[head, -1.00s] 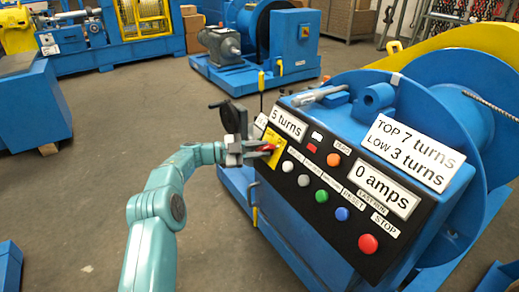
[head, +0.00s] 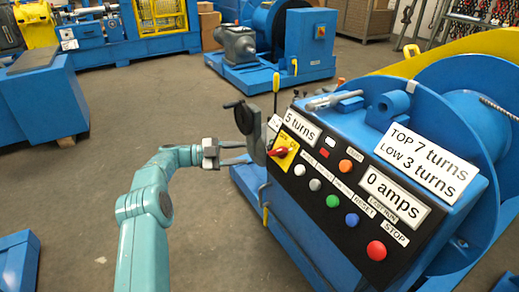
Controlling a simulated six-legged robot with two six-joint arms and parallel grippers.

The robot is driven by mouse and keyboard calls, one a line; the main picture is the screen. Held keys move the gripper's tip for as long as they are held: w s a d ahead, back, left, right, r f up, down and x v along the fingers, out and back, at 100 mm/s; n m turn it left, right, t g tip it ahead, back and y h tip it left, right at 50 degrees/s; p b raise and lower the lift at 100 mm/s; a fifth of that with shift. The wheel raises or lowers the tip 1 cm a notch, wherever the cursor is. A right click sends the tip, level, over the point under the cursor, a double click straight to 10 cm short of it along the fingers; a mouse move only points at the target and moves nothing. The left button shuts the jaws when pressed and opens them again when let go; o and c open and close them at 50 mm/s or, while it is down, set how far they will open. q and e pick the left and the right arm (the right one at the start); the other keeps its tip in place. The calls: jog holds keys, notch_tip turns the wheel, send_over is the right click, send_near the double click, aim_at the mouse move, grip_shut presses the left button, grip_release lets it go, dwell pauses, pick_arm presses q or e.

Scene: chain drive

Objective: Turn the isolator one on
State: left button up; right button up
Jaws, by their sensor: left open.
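The isolator is a red rotary knob (head: 279,151) on a yellow plate (head: 285,160) at the left end of the black control panel (head: 322,222). Its red handle lies roughly crosswise in the picture; any marking beside it is too small to read. My left gripper (head: 243,153) is open and empty, just left of the knob and apart from it, with its fingers pointing right. My right gripper is not in view.
A black handwheel (head: 246,118) stands close above my left gripper. The panel has several buttons, including a red stop button (head: 376,250), and displays reading 5 turns (head: 299,127) and 0 amps (head: 391,195). Open floor (head: 130,115) lies to the left.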

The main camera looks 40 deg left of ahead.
pick_arm(q)
jog(key=v, duration=0.5)
jog(key=shift+s+a, duration=0.1)
jog(key=shift+s, duration=0.05)
jog(key=shift+a, duration=0.1)
dwell(0.3)
